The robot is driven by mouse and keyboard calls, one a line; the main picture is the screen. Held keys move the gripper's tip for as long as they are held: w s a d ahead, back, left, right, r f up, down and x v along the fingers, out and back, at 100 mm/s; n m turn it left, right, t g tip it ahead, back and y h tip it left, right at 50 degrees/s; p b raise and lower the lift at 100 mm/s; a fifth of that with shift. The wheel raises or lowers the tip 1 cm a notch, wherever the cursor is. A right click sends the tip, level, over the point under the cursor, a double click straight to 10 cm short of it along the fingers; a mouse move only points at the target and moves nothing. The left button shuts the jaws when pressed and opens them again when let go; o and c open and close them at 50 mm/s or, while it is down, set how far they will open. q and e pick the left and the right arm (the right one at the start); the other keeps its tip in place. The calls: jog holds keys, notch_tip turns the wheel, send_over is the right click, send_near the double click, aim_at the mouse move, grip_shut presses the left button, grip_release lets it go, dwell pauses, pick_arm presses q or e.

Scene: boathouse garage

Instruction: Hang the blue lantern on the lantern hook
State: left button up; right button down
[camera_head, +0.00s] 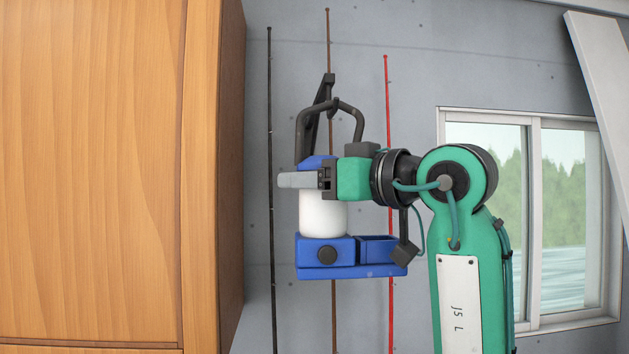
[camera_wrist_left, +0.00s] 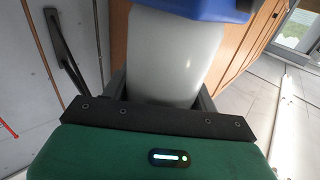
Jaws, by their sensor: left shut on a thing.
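The blue lantern (camera_head: 325,252) is upright in the head view, with a blue base, a white body and a dark arched handle. My left gripper (camera_head: 300,180) is shut on it from the side, just under its blue top. In the left wrist view the lantern's white body (camera_wrist_left: 172,58) fills the space between the fingers. The dark lantern hook (camera_head: 328,82) is on the wall at the brown rod, beside and partly behind the top of the handle. I cannot tell whether handle and hook touch. My right gripper is out of view.
A large wooden cabinet (camera_head: 95,170) stands close on the left. Thin black (camera_head: 269,100), brown (camera_head: 328,35) and red (camera_head: 386,90) rods run up the grey wall. A window (camera_head: 540,200) and a leaning white board (camera_head: 600,90) are on the right.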

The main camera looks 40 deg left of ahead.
pick_arm(q)
jog(key=o, duration=1.2)
jog(key=shift+w+f, duration=0.1)
jog(key=shift+d+b, duration=0.3)
jog(key=shift+d, duration=0.05)
jog(key=d+b, duration=0.1)
jog(key=d, duration=0.3)
jog(key=w+d+b, duration=0.1)
jog(key=d+b, duration=0.1)
jog(key=d, duration=0.2)
jog(key=d+b, duration=0.2)
jog(key=d, duration=0.3)
jog(key=shift+w, duration=0.25)
